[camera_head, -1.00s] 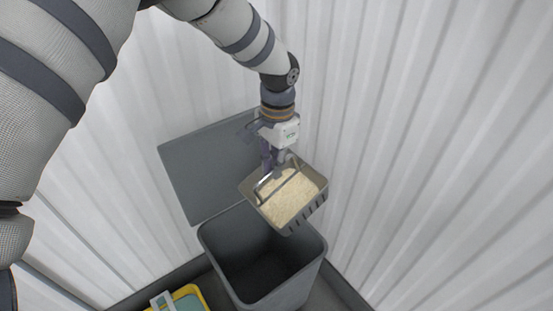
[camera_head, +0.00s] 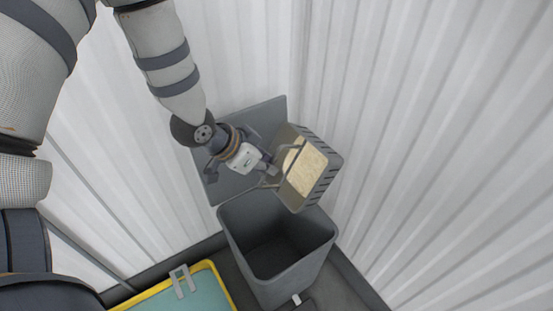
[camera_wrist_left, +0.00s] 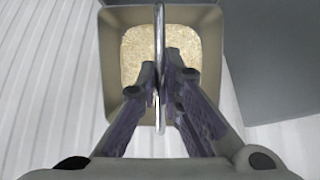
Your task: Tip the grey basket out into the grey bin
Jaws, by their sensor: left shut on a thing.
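The grey basket (camera_head: 325,181) hangs above the right back part of the open grey bin (camera_head: 277,247), tilted, with pale rice (camera_head: 305,168) in it. My left gripper (camera_head: 268,176) is shut on the basket's metal handle. In the left wrist view the gripper (camera_wrist_left: 168,98) has its fingers on both sides of the handle bar (camera_wrist_left: 159,45), and the basket (camera_wrist_left: 112,65) with rice lies beyond. The bin's lid (camera_head: 264,120) stands open behind, partly hidden by the gripper and basket. The dark inside of the bin looks empty. My right gripper is not in view.
White corrugated walls (camera_head: 440,120) close in behind and to the right of the bin. A teal board with a yellow rim (camera_head: 222,286) and a grey clip (camera_head: 182,280) lies at the bottom left.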

